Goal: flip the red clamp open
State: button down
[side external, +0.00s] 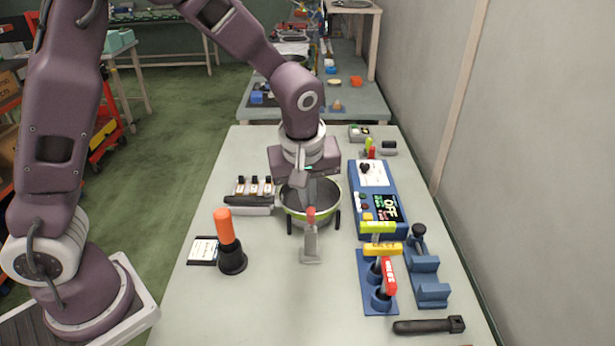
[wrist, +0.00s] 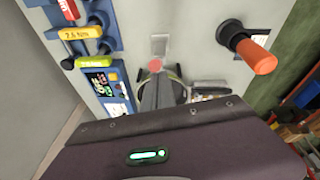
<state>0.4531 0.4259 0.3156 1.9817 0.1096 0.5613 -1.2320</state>
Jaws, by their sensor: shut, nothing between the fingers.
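The red clamp is a small grey bracket (side external: 310,242) with a red tip (side external: 311,215), standing upright on the table in front of the round pan (side external: 329,195). In the wrist view the red tip (wrist: 155,65) shows just beyond my fingers, with the grey base (wrist: 159,44) past it. My gripper (side external: 304,190) points down over the pan, just behind the red tip. Its fingers (wrist: 160,85) are shut and empty. I cannot tell whether they touch the clamp. The gripper hides part of the pan.
An orange-handled tool (side external: 226,228) stands upright left of the clamp. A blue control box (side external: 376,180) with a display lies right of the pan. Several coloured-handled tools (side external: 381,285) stand in a blue rack at the front right.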

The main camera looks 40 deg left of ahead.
jog(key=shift+s+d+f+t+y, duration=0.15)
jog(key=shift+s+d+t+y, duration=0.15)
jog(key=shift+s+d, duration=0.1)
jog(key=s+d+f, duration=0.3)
jog(key=shift+s+d+f, duration=0.25)
jog(key=shift+s, duration=0.15)
dwell(0.3)
jog(key=s+v, duration=0.1)
jog(key=v, duration=1)
jog(key=shift+d+r, duration=0.2)
jog(key=shift+r, duration=0.05)
jog(key=shift+s, duration=0.1)
